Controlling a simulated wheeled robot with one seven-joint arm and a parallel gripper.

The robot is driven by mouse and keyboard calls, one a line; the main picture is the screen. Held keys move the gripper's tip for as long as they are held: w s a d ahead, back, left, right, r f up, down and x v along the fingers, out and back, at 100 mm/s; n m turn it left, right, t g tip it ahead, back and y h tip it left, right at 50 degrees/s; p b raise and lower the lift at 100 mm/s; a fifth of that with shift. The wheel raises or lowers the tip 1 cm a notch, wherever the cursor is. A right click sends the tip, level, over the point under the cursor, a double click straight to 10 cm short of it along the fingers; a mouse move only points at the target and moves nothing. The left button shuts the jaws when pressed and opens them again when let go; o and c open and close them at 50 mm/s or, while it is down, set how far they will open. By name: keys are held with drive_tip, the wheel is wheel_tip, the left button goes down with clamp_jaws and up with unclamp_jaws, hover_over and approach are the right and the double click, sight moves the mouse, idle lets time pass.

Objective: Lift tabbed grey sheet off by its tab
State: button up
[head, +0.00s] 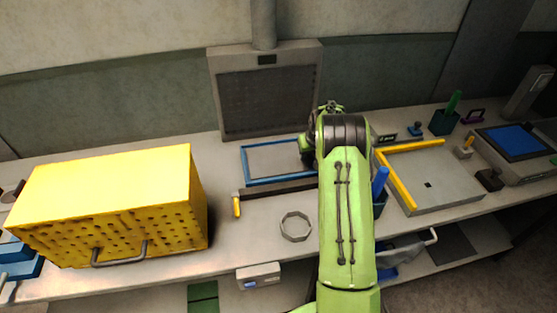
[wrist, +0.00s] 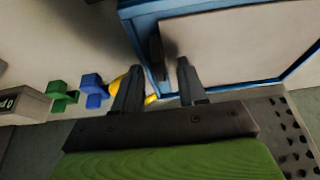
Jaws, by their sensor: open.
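The grey sheet (head: 278,159) lies in a blue-edged frame (head: 243,168) on the bench, left of my arm in the head view. In the wrist view the pale grey sheet (wrist: 235,40) fills the upper right, inside the blue frame (wrist: 137,12). A dark upright piece, seemingly its tab (wrist: 156,52), stands near the sheet's corner. My gripper (wrist: 160,65) is open, its two fingers apart, with the dark piece seen between and just beyond the fingertips. I cannot tell whether it touches either finger. In the head view my arm hides the gripper and the frame's right end.
A yellow perforated box (head: 105,200) stands at left. A grey ring (head: 295,227) and a yellow-handled tool (head: 237,206) lie in front of the frame. A grey plate with a yellow edge (head: 440,175) is at right. Green (wrist: 60,97) and blue (wrist: 93,92) pieces show beside the gripper.

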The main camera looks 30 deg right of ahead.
drive_tip(key=shift+r, duration=0.1)
clamp_jaws()
idle(1.3)
